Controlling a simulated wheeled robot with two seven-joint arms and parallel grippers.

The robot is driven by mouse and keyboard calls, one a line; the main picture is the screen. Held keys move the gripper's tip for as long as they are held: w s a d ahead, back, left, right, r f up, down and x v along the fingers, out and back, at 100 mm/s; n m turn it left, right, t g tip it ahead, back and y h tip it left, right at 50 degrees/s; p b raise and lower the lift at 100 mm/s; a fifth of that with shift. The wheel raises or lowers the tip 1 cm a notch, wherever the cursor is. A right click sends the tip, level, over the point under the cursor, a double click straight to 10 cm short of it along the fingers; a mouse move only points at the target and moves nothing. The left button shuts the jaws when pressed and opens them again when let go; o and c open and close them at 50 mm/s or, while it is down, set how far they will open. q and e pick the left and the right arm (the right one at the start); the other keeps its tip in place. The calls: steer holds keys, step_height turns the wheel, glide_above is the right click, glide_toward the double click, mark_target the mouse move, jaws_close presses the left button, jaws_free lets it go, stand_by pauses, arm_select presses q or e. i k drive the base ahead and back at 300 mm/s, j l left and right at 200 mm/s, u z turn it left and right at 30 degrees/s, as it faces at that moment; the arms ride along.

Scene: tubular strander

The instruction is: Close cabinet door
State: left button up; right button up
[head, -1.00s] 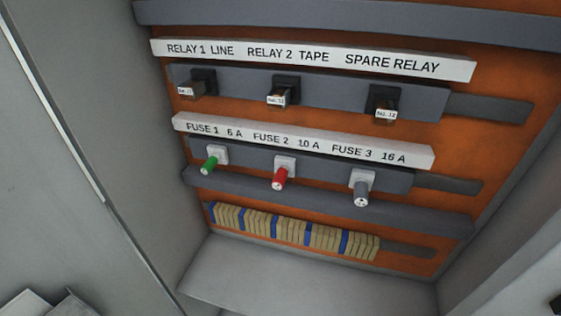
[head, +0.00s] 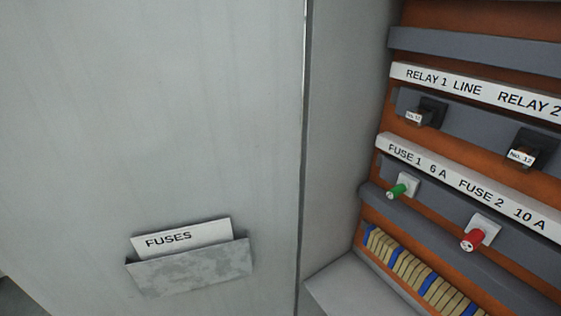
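The cabinet door (head: 150,120) is a large grey panel that fills the left half of the head view. It stands open, with its inner face towards me. A metal pocket (head: 190,270) on it holds a white card (head: 182,238) marked FUSES. The open cabinet (head: 347,140) is at the right, with its grey side wall beside the door's edge and an orange back panel (head: 375,205) inside. Neither of my grippers shows.
Inside the cabinet are black relays (head: 431,111), a green fuse (head: 397,191), a red fuse (head: 474,239) and a row of terminal blocks (head: 405,268). The cabinet floor (head: 350,290) looks bare. The frame cuts off the cabinet's right side.

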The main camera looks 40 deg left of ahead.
mark_target(121, 120)
steer(key=k+j+z, duration=0.2)
steer(key=k+j, duration=0.25)
steer(key=k+j+z, duration=0.2)
steer(key=k+j, duration=0.2)
steer(key=k, duration=0.15)
steer(key=k+j+z, duration=0.2)
steer(key=k, duration=0.35)
steer(key=k+j+z, duration=0.1)
steer(key=j, duration=0.35)
steer(key=k+j+z, duration=0.15)
steer(key=j, duration=0.25)
steer(key=k+j+z, duration=0.1)
steer(key=k+j, duration=0.15)
steer(key=j, duration=0.2)
steer(key=k+j+z, duration=0.15)
steer(key=j, duration=0.25)
steer(key=j+z, duration=0.45)
steer(key=j, duration=1.3)
steer(key=i, duration=0.05)
